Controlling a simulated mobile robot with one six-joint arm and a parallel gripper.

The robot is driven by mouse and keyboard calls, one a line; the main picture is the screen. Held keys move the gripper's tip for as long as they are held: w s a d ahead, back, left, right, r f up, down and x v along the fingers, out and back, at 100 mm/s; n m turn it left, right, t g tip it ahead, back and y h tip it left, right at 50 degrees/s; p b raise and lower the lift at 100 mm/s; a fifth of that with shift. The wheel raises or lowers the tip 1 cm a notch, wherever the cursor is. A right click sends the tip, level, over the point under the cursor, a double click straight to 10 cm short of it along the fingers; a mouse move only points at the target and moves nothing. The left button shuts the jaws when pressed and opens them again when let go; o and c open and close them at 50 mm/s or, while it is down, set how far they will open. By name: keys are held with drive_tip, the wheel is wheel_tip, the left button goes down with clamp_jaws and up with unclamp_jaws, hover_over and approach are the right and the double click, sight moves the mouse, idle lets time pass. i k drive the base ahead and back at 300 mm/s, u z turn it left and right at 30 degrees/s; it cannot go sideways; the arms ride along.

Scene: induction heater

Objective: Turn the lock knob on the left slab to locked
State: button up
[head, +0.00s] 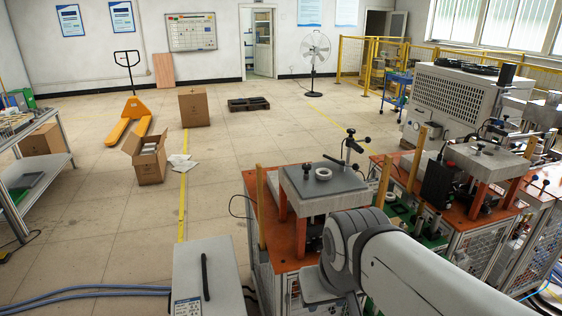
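The left slab (345,186) is a grey plate on red-orange posts above an orange-topped machine table. A small dark knob (306,170) stands on it toward the back left, beside a white ring (323,174). I cannot tell which of the small parts is the lock knob, or its setting. A black upright with a ball top and a side arm (350,145) stands at the slab's back right edge. My gripper is not visible.
A second grey slab (500,162) on red posts stands to the right, with a black box (437,181) beside it. Yellow posts (261,205) flank the left slab. A grey cabinet (208,270) stands front left. Open floor lies beyond, with cartons (194,107) and a pallet truck (128,122).

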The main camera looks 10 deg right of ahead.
sight(307, 167)
drive_tip(key=u, duration=0.1)
drive_tip(key=i, duration=1)
